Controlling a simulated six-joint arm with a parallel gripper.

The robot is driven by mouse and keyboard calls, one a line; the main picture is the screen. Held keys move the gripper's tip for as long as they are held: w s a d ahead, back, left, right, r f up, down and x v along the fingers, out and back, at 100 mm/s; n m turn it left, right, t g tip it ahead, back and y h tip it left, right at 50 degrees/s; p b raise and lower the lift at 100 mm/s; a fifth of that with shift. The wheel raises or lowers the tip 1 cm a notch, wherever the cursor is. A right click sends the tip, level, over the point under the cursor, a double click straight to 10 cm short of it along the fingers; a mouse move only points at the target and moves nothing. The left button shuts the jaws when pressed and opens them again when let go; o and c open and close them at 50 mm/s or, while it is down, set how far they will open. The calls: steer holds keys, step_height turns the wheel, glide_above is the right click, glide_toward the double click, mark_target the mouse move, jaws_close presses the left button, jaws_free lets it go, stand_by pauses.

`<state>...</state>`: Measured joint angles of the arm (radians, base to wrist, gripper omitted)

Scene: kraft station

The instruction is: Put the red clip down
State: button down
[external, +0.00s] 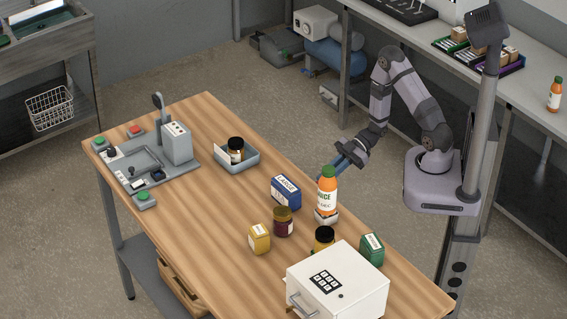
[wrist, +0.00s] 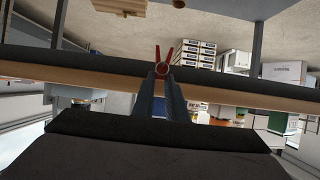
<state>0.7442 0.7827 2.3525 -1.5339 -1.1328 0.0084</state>
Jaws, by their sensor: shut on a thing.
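The red clip (wrist: 164,55) shows in the wrist view at the tips of my gripper (wrist: 163,72). In the external view my gripper (external: 329,172) hangs at the right edge of the wooden table (external: 215,204), just behind the juice bottle. The clip cannot be made out there, and I cannot tell whether it touches anything.
An orange juice bottle (external: 327,190) stands on a small white base close to my gripper. A blue box (external: 286,192), dark jar (external: 283,222), yellow box (external: 259,239), green box (external: 371,249) and white safe (external: 338,285) stand nearby. A grey tray (external: 238,160) holds a jar.

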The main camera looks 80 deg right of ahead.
steer(key=d+m+t+h, duration=0.2)
steer(key=d+m+h, duration=0.1)
steer(key=d, duration=0.2)
step_height(320, 180, up, 24)
steer(key=w+a+r+n+g+y, duration=0.25)
steer(key=w+a, duration=0.35)
steer(key=w, duration=0.3)
steer(key=w+a+n+g+y, duration=0.25)
steer(key=w+a, duration=0.25)
steer(key=a, duration=0.6)
steer(key=w+a+n+g+y, duration=0.1)
steer(key=w+a+n+g, duration=0.3)
steer(key=a, duration=0.7)
steer(key=s+a+f+n+g+p, duration=0.1)
steer(key=s+a+n, duration=0.1)
steer(key=a, duration=1)
steer(key=s+a+f+n+g, duration=0.1)
steer(key=a, duration=1.2)
steer(key=shift+y, duration=0.3)
steer(key=shift+s+d+f+p, duration=0.1)
steer(key=shift+f+p, duration=0.5)
steer(key=shift+f, duration=3.15)
steer(key=shift+s+f+p, duration=0.1)
steer(key=shift+f+p, duration=0.45)
steer(key=shift+f, duration=3.15)
